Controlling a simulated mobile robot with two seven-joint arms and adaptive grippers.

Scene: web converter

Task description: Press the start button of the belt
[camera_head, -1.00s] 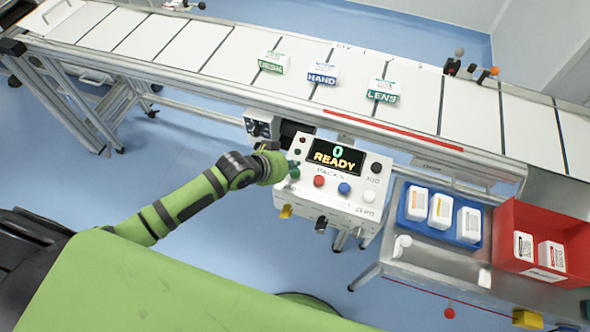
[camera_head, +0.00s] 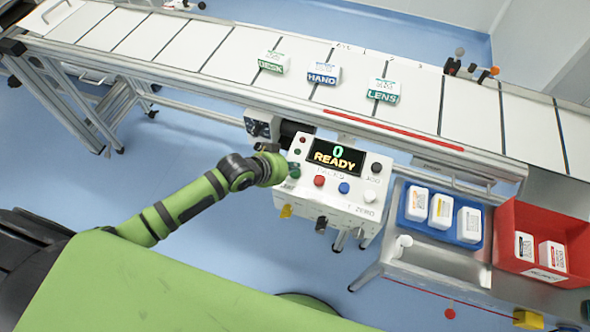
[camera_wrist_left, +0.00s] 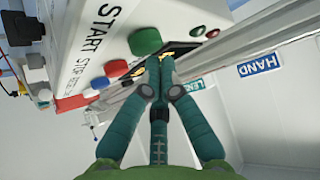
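The control box (camera_head: 335,199) hangs at the front of the belt (camera_head: 225,60), its display (camera_head: 337,157) reading "0 READY". The round green button (camera_wrist_left: 145,41) beside the word START shows large in the left wrist view; in the head view the green button (camera_head: 294,171) is at the box's left edge, partly hidden by my gripper. My left gripper (camera_wrist_left: 160,64) has its fingertips together, with nothing seen between them. The tips are close beside the green button; I cannot tell whether they touch. My right gripper is not in view.
Red (camera_head: 319,181), blue (camera_head: 344,188), white (camera_head: 369,196) and black (camera_head: 376,168) buttons sit on the same panel. Three packs, including the LENS pack (camera_head: 384,90), lie on the belt. A blue tray (camera_head: 429,231) and a red bin (camera_head: 510,257) stand at right.

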